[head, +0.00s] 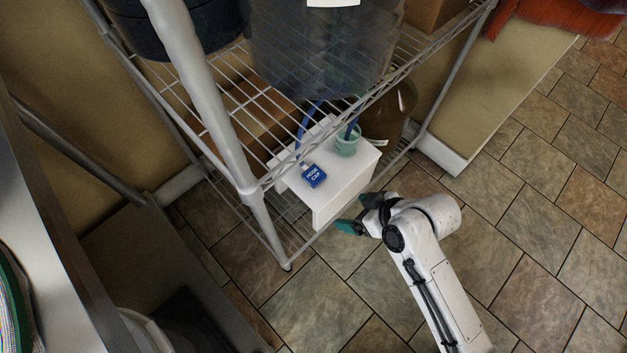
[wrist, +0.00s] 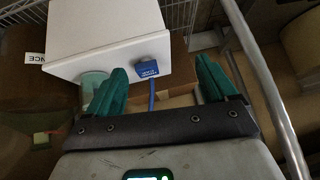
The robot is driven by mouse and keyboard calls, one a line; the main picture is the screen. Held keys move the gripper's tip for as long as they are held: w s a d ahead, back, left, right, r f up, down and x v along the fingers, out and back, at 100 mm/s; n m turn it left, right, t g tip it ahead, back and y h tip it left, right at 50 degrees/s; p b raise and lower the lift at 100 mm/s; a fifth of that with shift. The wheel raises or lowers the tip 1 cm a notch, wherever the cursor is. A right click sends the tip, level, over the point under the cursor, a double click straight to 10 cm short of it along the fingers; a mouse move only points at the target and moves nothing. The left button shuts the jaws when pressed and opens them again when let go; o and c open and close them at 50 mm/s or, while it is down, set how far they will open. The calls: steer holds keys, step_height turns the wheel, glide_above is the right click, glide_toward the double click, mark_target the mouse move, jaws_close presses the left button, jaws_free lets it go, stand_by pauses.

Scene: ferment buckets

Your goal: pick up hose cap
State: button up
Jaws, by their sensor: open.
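The hose cap (head: 313,175) is a small blue piece with a white "HOSE CAP" label, on top of a white box (head: 345,185) on the lower wire shelf. It also shows in the wrist view (wrist: 152,68), near the edge of the white surface and between my fingers in the picture. My gripper (head: 357,213) has teal fingers that are apart and empty, just outside the box's front right side in the head view. In the wrist view my gripper (wrist: 160,66) is open with the cap beyond the fingertips; the exact gap cannot be told.
A teal cup (head: 347,142) with a blue hose stands on the box behind the cap. A brown jug (head: 388,112) is behind it. A metal shelf post (head: 222,125) and an upper wire shelf with a large grey bucket (head: 318,50) hang over the space. Tiled floor at right is clear.

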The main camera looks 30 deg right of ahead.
mark_target(313, 173)
steer(key=w+f+t+b, duration=0.1)
steer(key=w+f+t, duration=0.1)
steer(key=w, duration=0.2)
steer(key=w+f+t+b, duration=0.2)
steer(key=w, duration=0.2)
steer(key=w+a+f+t+b, duration=0.1)
steer(key=w+f+t+b, duration=0.1)
steer(key=w, duration=0.2)
steer(key=shift+w+f, duration=0.3)
steer(key=shift+b+x, duration=1.15)
steer(key=shift+x, duration=1.45)
steer(key=shift+c, duration=0.3)
steer(key=c, duration=1)
steer(key=shift+r, duration=0.15)
